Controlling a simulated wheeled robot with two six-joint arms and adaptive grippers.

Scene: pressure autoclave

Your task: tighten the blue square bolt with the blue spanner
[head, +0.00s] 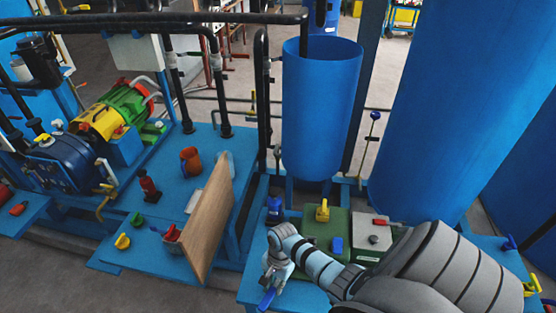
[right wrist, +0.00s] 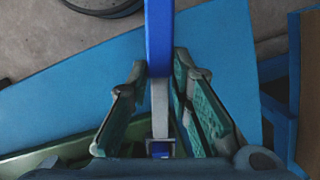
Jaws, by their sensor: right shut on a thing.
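My right gripper (head: 272,278) is at the lower middle of the head view, above the blue platform's front part. It is shut on the blue spanner (head: 267,298), whose blue end sticks out below it. In the right wrist view the spanner (right wrist: 160,35) runs upright between the two fingers (right wrist: 160,80), with a blue end and a grey middle. A small dark blue upright piece (head: 275,208) stands behind the gripper. Another blue piece (head: 337,245) is on the green box. I cannot tell which is the square bolt. My left gripper is not in view.
The green box (head: 312,232) with a yellow piece (head: 322,211) stands right of the gripper. A grey box (head: 372,225) with a red handle is beside it. A brown board (head: 208,222) stands left. Tall blue tanks (head: 322,110) rise behind.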

